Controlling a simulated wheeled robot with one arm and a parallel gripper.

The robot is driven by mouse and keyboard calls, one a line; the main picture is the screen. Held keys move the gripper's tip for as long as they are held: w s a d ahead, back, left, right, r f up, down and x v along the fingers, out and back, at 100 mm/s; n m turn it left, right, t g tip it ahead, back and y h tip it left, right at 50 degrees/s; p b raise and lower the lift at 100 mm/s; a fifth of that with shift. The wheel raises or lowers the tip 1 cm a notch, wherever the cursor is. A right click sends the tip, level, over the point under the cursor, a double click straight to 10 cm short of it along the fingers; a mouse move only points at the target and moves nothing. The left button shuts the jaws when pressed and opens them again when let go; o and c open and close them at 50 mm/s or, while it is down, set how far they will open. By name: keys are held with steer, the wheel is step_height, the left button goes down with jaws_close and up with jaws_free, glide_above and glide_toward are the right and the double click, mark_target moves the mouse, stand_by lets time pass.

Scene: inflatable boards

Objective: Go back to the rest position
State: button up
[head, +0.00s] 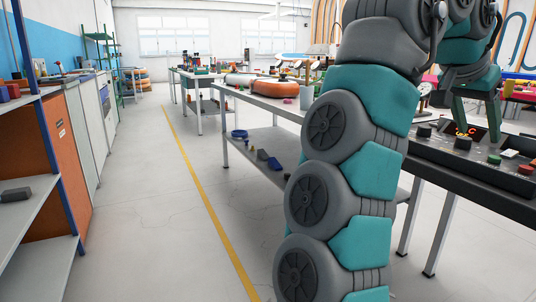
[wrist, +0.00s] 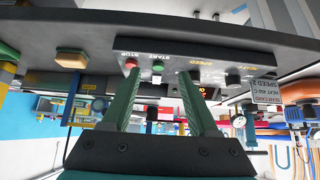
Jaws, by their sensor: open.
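My gripper (head: 476,122) hangs at the upper right of the head view, its two green fingers apart over a dark control panel (head: 454,160). In the wrist view, which looks upside down, the fingers of my gripper (wrist: 159,92) are spread with nothing held between them. The panel shows there with a red stop button (wrist: 130,64), a green start button (wrist: 158,67) and black knobs. I cannot tell whether a finger touches the panel. My grey and teal arm hides part of the tables behind it.
Shelving (head: 40,205) lines the left. The floor along the yellow line (head: 205,200) is clear.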

steer(key=w+a+r+n+t+p, duration=0.1)
steer(key=w+a+r+n+t, duration=0.2)
steer(key=w+a+n, duration=0.45)
steer(key=a+f+n+y, duration=0.2)
steer(key=a+f+n, duration=0.4)
steer(key=a+f, duration=0.1)
steer(key=s+a+f+g+y+p, duration=0.1)
steer(key=s+a+f+g, duration=0.3)
steer(key=s+f, duration=1.2)
steer(key=s+a+f+g+y+p, duration=0.1)
steer(key=s+a+f+g+y, duration=0.2)
steer(key=s+f, duration=1.3)
steer(key=s+a+y, duration=0.1)
steer(key=a, duration=0.2)
steer(key=shift+s+a+g, duration=0.15)
steer(key=shift+a+g, duration=0.1)
steer(key=shift+g, duration=0.15)
steer(key=shift+c, duration=0.8)
steer(key=shift+d, duration=0.1)
